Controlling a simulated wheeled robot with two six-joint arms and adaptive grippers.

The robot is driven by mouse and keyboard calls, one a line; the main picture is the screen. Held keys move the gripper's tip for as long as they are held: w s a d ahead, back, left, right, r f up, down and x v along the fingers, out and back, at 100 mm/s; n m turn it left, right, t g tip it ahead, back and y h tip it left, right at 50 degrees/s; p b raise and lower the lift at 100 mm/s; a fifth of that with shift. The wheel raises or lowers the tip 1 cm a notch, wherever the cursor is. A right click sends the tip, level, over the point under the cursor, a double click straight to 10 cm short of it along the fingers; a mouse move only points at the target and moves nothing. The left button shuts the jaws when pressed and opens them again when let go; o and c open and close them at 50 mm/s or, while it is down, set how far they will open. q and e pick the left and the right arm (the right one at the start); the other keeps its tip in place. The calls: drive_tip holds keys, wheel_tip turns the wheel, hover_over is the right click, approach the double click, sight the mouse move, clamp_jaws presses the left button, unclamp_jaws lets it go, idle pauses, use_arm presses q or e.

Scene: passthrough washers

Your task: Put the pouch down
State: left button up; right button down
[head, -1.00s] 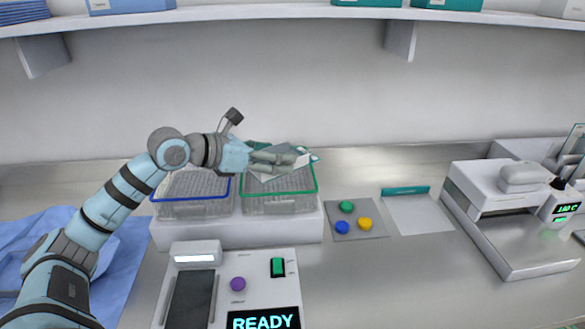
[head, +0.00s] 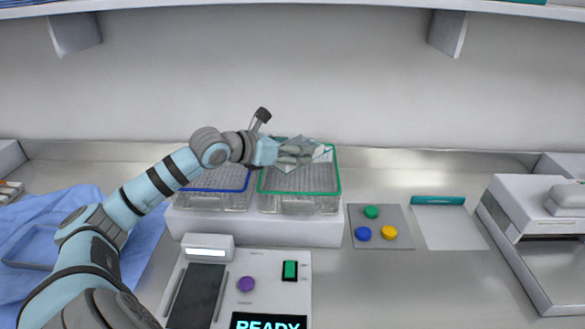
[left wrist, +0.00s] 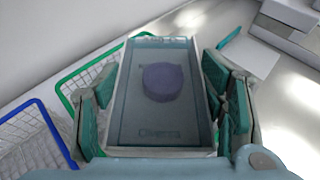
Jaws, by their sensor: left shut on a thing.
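My left gripper (head: 300,156) is shut on a clear grey pouch (left wrist: 140,112) with a teal edge and a purple round thing inside. In the left wrist view the pouch lies between the two teal finger pads, and faint lettering shows near its lower end. In the head view only a pale part of the pouch (head: 324,151) shows past the fingers. The gripper and pouch are over the back part of the green-rimmed wire basket (head: 340,185); their exact height above it is unclear. My right gripper is not in view.
A blue-rimmed basket (head: 215,190) stands left of the green one on a white base (head: 255,230). To the right are a grey mat (head: 358,240) with coloured discs, a teal-edged sheet (head: 450,228) and a white machine (head: 530,215). A READY panel (head: 268,322) is in front.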

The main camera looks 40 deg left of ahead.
use_arm(q)
drive_tip(key=shift+f+b, duration=0.6)
drive_tip(key=shift+f, duration=2.4)
drive_tip(key=o, duration=1.1)
drive_tip(key=shift+r, duration=0.1)
